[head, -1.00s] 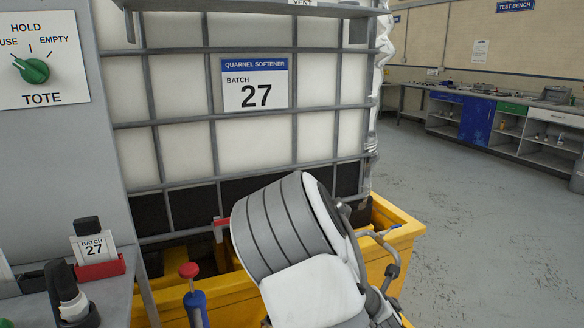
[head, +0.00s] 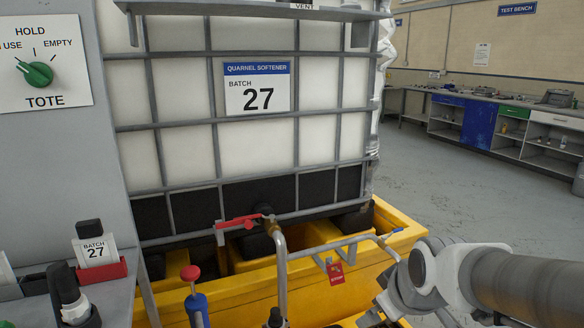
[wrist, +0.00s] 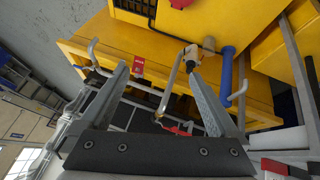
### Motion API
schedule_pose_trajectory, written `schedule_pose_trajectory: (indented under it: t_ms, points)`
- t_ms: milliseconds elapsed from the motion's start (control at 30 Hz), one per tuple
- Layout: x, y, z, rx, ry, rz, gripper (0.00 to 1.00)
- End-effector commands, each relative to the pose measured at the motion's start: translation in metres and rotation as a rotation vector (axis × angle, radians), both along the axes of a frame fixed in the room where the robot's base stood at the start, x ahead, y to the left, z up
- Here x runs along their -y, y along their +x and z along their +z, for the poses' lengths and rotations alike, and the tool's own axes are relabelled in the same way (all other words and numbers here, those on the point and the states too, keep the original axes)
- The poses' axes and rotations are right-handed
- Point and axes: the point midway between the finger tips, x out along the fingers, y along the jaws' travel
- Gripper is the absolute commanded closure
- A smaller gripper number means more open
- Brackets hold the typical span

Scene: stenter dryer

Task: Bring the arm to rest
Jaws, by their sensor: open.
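My gripper (wrist: 158,70) shows in the wrist view with its two grey fingers spread wide apart and nothing between them touching both. In the head view my arm reaches in from the lower right, and the gripper itself cannot be made out there. Beyond the fingers in the wrist view are the yellow bund (wrist: 255,98), a bent metal pipe (wrist: 172,85), a red tag (wrist: 138,65) and a blue upright handle (wrist: 227,72). I cannot tell how far the fingers are from these.
The caged white tote with its batch 27 label (head: 257,88) stands over the yellow bund (head: 385,262). A red valve handle (head: 238,222), piping (head: 282,270) and a hanging red tag (head: 336,272) are at its front. A grey cabinet (head: 55,165) is at left. Open floor (head: 490,205) lies right.

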Motion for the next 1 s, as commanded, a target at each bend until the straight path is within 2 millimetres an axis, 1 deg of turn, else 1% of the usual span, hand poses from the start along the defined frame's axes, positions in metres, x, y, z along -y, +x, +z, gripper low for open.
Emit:
schedule_pose_trajectory:
  t_ms: [33, 200, 300, 467, 500, 667, 900, 1000]
  points:
    - [-0.001, -0.014, 0.012, -0.001, 0.041, -0.053, 0.04]
    - [-0.009, -0.062, 0.033, -0.044, 0.155, -0.232, 0.04]
    - [-0.012, -0.088, 0.041, -0.064, 0.201, -0.329, 0.04]
    - [-0.016, -0.126, 0.049, -0.088, 0.252, -0.480, 0.04]
    - [-0.016, -0.125, 0.067, -0.095, 0.253, -0.478, 0.04]
    - [-0.016, -0.124, 0.101, -0.096, 0.252, -0.474, 0.04]
    - [-0.016, -0.123, 0.158, -0.096, 0.251, -0.472, 0.04]
    - [-0.016, -0.123, 0.174, -0.095, 0.252, -0.472, 0.04]
